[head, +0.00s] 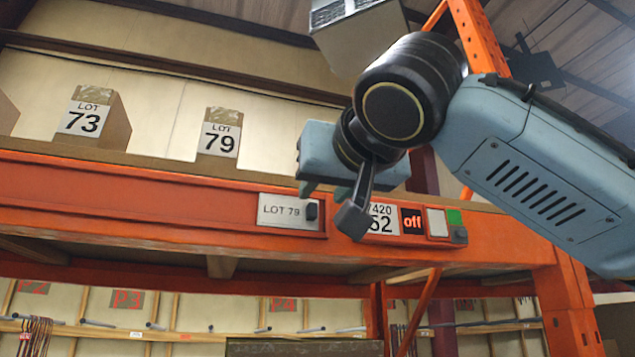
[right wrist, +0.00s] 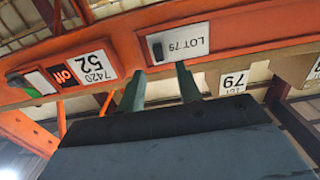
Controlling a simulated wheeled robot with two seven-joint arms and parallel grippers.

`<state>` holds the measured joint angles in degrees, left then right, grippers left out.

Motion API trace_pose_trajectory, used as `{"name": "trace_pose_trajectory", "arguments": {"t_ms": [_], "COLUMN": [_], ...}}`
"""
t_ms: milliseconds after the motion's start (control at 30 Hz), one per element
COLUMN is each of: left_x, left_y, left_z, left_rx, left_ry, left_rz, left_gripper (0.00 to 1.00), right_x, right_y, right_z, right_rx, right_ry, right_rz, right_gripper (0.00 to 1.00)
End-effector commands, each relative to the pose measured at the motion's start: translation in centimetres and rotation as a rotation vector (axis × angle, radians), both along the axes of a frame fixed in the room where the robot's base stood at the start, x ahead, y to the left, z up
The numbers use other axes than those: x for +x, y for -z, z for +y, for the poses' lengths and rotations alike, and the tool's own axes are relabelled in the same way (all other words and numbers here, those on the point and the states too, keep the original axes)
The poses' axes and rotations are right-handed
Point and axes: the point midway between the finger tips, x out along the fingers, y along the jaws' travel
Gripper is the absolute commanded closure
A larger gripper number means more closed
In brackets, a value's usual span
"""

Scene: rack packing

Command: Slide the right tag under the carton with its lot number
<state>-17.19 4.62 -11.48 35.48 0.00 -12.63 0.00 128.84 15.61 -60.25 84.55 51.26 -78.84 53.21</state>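A white tag reading LOT 79 (head: 280,209) with a dark knob at one end sits on the front of the orange beam. It shows upside down in the right wrist view (right wrist: 187,42). The carton labelled LOT 79 (head: 219,133) stands on the shelf above, to the left of the tag. The carton labelled LOT 73 (head: 84,118) stands further left. My right gripper (head: 326,190) is open and empty close to the tag's knob end. In the right wrist view its two fingers (right wrist: 158,88) are apart, pointing towards the tag. I cannot tell whether they touch anything. My left gripper is out of view.
The orange beam (head: 120,195) runs along the shelf front. Right of the tag are a white 7420 52 label (head: 385,220), partly hidden by my right arm, a sign reading off (head: 412,221) and a green patch (head: 454,216). Part of another carton (head: 6,114) shows at the left edge.

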Motion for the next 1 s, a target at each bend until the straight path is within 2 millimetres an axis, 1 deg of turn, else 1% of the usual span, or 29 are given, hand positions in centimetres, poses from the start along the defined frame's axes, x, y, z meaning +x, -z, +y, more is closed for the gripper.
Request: {"name": "trace_pose_trajectory", "arguments": {"t_ms": [33,100,233,400,600,633,800,900,1000], "left_x": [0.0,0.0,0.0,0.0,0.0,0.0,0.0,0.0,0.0], "left_y": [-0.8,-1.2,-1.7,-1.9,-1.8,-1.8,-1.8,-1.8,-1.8], "left_z": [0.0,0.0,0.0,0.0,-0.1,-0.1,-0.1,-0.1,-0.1], "left_rx": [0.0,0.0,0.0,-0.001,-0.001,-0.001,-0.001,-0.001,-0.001], "left_ry": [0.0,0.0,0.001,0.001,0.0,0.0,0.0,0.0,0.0], "left_rz": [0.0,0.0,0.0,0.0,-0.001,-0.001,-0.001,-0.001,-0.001], "left_gripper": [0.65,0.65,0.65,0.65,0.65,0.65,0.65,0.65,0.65], "right_x": [0.9,1.8,3.1,3.7,3.7,3.7,3.7,3.7,3.7], "right_y": [-0.3,-0.3,-0.2,0.0,0.0,0.0,0.0,0.0,0.0], "right_z": [0.3,0.6,1.0,1.2,1.2,1.2,1.2,1.2,1.2], "right_rx": [-0.002,-0.001,0.0,0.0,0.0,0.0,0.0,0.0,0.0], "right_ry": [0.001,0.001,0.001,-0.001,-0.001,-0.001,-0.001,-0.001,-0.001], "right_rz": [0.002,0.0,0.0,-0.001,-0.001,-0.001,-0.001,-0.002,-0.002], "right_gripper": [0.65,0.65,0.65,0.65,0.65,0.67,0.89,1.0,1.0]}}
